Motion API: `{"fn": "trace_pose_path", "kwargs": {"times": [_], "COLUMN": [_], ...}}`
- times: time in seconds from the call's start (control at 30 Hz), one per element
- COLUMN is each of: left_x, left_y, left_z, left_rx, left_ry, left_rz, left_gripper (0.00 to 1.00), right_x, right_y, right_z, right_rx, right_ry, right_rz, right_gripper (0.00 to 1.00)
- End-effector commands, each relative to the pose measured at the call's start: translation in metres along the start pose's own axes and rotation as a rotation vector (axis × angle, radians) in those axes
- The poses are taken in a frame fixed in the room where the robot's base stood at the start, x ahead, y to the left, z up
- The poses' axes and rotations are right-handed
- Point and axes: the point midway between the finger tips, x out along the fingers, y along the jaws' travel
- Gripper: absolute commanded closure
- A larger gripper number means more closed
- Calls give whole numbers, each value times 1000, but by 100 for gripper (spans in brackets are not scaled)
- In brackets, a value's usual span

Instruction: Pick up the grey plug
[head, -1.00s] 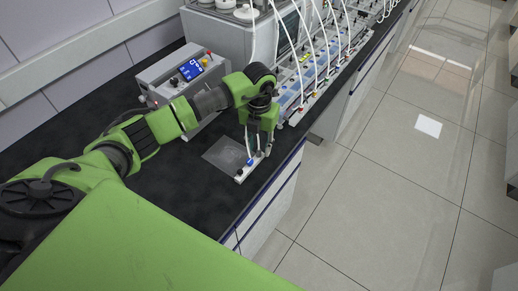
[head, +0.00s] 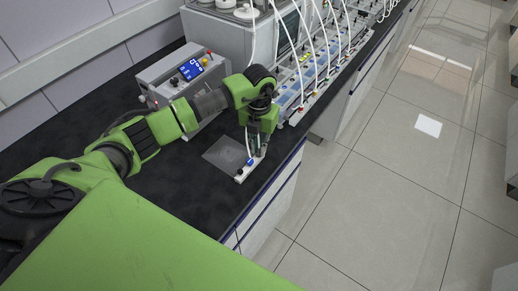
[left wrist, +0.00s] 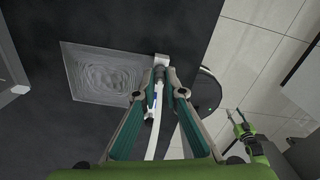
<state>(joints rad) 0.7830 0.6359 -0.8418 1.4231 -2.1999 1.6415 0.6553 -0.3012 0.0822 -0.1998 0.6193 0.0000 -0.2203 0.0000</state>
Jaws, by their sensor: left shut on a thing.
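My left gripper (head: 258,151) is over the white strip near the bench's front edge, its fingers pointing down. In the left wrist view, its fingertips (left wrist: 160,80) are closed on the small grey plug (left wrist: 159,73), mostly hidden between them. The plug is at the white strip (head: 240,178); I cannot tell whether it is still seated. A blue piece (head: 250,162) sits on the strip beside the fingers. My right gripper (left wrist: 237,117) shows small in the left wrist view, away from the bench, its fingers apart and empty.
A clear square plate (head: 224,154) lies left of the strip. A grey control box (head: 178,78) with a blue display stands behind. A row of reactors with white tubes (head: 318,60) runs along the bench further back. The dark bench top (head: 160,200) is clear in front.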

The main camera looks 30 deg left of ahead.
Motion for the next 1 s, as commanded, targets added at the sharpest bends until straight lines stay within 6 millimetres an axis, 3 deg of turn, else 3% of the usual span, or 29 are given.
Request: {"fn": "trace_pose_path", "kwargs": {"times": [0.17,0.47,0.7,1.0], "left_x": [-20,-82,-108,-123], "left_y": [0,-26,-53,-69], "left_z": [2,-43,-90,-118], "left_rx": [2,6,5,1], "left_ry": [-8,-8,-6,-2], "left_rz": [0,-1,0,0], "left_gripper": [99,99,99,99], "right_x": [21,40,54,56], "right_y": [0,-1,-2,-4], "right_z": [1,0,2,2], "right_rx": [0,-1,0,1], "right_ry": [2,5,5,5], "right_rz": [0,0,-1,-4], "right_gripper": [60,60,60,60]}}
